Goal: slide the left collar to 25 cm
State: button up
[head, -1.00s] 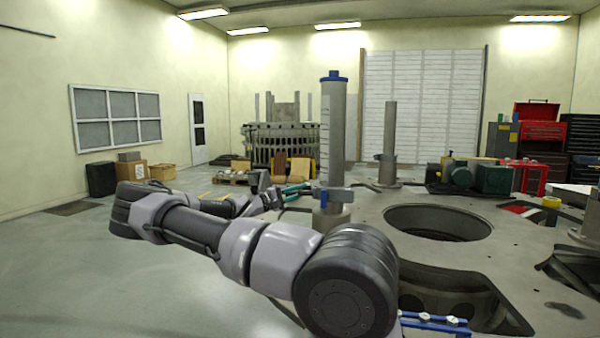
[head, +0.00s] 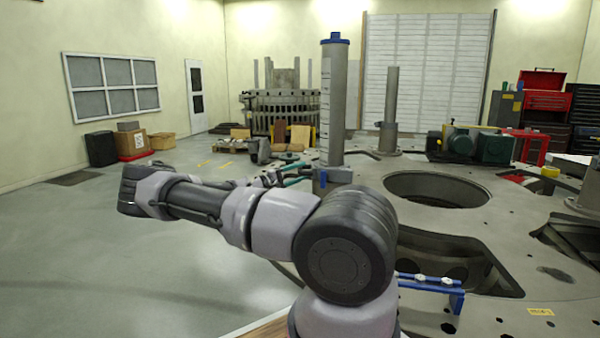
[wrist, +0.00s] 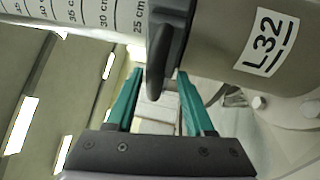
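The left post (head: 333,105) stands upright on the plate with a blue cap and a printed scale. The left collar (head: 340,176) is a grey ring low on this post, with a blue part at its side. The 25 cm mark (wrist: 138,27) shows right beside the collar's edge. An L32 label (wrist: 267,42) is on the grey part beyond. In the head view my arm partly hides my gripper (head: 297,180).
The turret plate (head: 410,225) has a large round hole and wide cut-outs. A second post (head: 390,105) with its own collar stands behind to the right. A blue rail-like piece (head: 430,281) lies near my arm. Open floor is at left.

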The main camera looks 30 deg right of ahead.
jog(key=a+f, duration=0.1)
jog(key=a, duration=0.9)
jog(key=shift+w+a+f, duration=0.25)
jog(key=shift+a+f, duration=0.1)
jog(key=s+a+m+g+y, duration=0.1)
jog(key=s+m+g+y, duration=0.3)
jog(key=s+y, duration=0.8)
jog(key=s+a+r+t+y, duration=0.5)
jog(key=s+a+r, duration=0.5)
jog(key=r, duration=0.3)
jog(key=s+a+r+t+y, duration=0.4)
jog(key=s+a+r+t, duration=0.3)
jog(key=s+a+r, duration=0.3)
notch_tip(320, 180, up, 3)
jog(key=shift+s+a+r+m+y, duration=0.2)
jog(key=shift+s+a+m+y, duration=0.15)
jog(key=shift+s, duration=0.4)
